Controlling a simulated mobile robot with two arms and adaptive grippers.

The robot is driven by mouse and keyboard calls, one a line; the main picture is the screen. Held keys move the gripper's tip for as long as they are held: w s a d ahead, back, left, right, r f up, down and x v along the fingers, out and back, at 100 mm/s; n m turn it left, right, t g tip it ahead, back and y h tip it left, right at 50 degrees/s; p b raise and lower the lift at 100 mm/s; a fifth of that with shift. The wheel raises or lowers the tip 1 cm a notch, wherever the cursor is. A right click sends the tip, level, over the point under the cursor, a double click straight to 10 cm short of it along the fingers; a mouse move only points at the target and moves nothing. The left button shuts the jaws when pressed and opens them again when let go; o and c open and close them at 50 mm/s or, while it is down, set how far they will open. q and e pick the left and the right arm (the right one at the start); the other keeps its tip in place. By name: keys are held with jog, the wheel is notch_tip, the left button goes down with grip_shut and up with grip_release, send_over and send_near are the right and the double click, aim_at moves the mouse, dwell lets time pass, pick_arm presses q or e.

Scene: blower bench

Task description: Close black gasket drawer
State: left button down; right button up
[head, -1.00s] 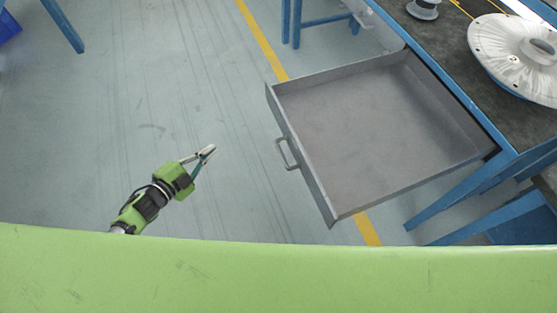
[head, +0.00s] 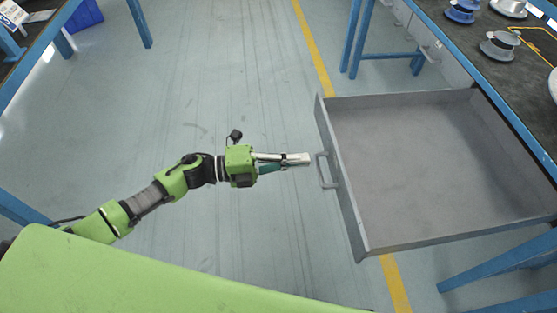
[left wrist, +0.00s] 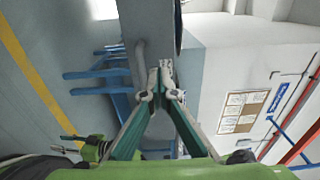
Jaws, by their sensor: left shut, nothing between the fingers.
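A grey metal drawer (head: 362,215) is pulled far out of the workbench at the right in the head view. It looks empty, and its front faces left. Its bar handle (head: 322,171) is on that front. My left gripper (head: 308,159) is shut and empty, with its tips just left of the handle; whether they touch is unclear. In the left wrist view the shut fingertips (left wrist: 165,74) are close to the handle (left wrist: 140,65) and the drawer front (left wrist: 151,22). My right gripper is not in view.
The blue-legged workbench (head: 535,110) carries several spool-like parts (head: 500,46) at the upper right. Another blue-legged table (head: 30,50) and a blue bin (head: 84,15) are at the upper left. The floor (head: 230,70) between is clear.

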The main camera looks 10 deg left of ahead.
aim_at(333, 157)
pick_arm(q)
jog(key=x, duration=0.5)
jog(key=shift+w+d, duration=0.15)
jog(key=shift+d, duration=0.15)
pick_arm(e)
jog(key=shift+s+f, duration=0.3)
pick_arm(q)
jog(key=shift+d, duration=0.1)
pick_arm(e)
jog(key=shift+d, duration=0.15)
